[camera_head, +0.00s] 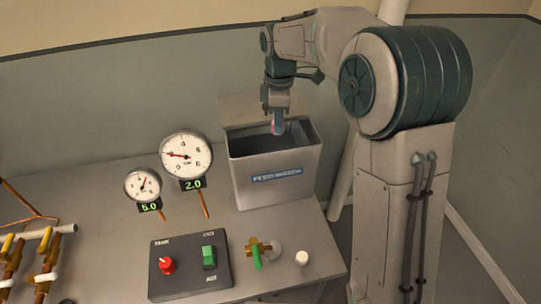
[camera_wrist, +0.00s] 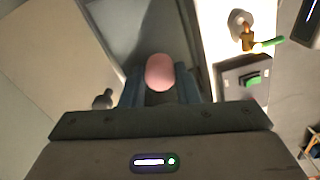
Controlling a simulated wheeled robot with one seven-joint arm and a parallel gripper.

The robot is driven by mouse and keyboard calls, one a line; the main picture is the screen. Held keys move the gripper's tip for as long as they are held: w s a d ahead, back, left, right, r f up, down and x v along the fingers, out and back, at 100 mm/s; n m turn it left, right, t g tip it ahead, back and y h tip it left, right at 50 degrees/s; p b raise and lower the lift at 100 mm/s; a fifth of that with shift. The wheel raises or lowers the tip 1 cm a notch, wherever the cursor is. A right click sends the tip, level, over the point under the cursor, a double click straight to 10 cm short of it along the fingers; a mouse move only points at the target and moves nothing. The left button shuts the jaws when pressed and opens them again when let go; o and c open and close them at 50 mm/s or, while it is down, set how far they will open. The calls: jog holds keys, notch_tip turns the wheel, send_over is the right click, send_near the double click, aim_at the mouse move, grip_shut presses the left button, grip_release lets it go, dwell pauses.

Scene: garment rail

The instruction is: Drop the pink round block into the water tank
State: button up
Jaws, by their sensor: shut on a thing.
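The pink round block (camera_wrist: 160,71) is between the fingers of my gripper (camera_wrist: 160,88) in the wrist view. In the head view my gripper (camera_head: 277,124) points down over the open top of the water tank, and a bit of the pink block (camera_head: 275,126) shows between the fingers. The water tank (camera_head: 278,180) is a grey box with a blue label on its front, standing at the back right of the table. Its lid (camera_head: 250,107) is raised at the back. The inside looks dark, and I cannot make out the water level.
Two round gauges (camera_head: 186,156) (camera_head: 142,185) with green number displays stand left of the tank. A dark control box (camera_head: 190,266) with a red knob and a green switch is in front. A brass valve with a green handle (camera_head: 257,257) and copper pipes (camera_head: 20,250) are also on the table.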

jog(key=shift+f, duration=0.7)
jog(key=o, duration=1)
jog(key=shift+o, duration=0.2)
jog(key=shift+r, duration=0.15)
notch_tip(320, 180, up, 14)
jog(key=b, duration=0.1)
jog(key=shift+f, duration=0.2)
